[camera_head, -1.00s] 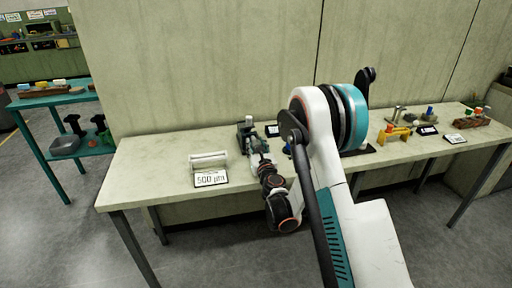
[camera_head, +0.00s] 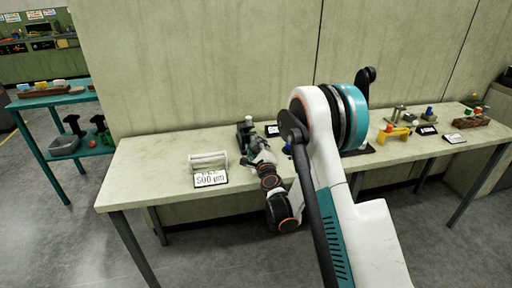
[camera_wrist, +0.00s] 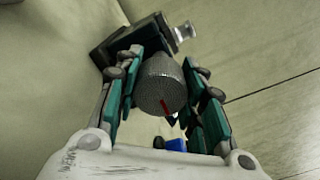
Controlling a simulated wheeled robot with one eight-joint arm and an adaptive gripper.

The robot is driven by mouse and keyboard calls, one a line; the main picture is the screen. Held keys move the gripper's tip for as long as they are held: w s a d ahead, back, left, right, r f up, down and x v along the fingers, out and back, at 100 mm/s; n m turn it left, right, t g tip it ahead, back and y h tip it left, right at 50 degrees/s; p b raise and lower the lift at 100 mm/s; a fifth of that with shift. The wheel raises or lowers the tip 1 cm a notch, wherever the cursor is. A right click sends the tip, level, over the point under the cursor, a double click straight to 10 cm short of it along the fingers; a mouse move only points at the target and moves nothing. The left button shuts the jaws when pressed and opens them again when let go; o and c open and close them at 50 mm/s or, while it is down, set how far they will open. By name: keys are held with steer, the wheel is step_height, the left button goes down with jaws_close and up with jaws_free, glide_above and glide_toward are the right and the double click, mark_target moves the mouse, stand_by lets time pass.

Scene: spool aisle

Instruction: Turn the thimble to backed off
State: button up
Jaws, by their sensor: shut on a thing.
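The thimble (camera_wrist: 160,85) is a grey knurled cylinder with a red mark near its lower edge in the wrist view. It joins a dark block-like fixture (camera_wrist: 130,42) behind it, which carries a pale round knob (camera_wrist: 184,32). My gripper (camera_wrist: 163,76) has its teal-and-grey fingers on both sides of the thimble and is shut on it. In the head view my gripper (camera_head: 256,152) reaches the dark fixture (camera_head: 245,134) on the table; the thimble is hidden there by the gripper and wrist.
The pale table (camera_head: 140,175) also bears a white roll-like piece (camera_head: 208,160) and a "500 µm" card (camera_head: 211,179) left of the fixture. A yellow piece (camera_head: 392,133) and other small items stand to the right. A wall panel rises close behind.

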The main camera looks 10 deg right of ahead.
steer(key=n, duration=1.3)
steer(key=shift+a, duration=0.1)
stand_by(0.4)
steer(key=o, duration=1.1)
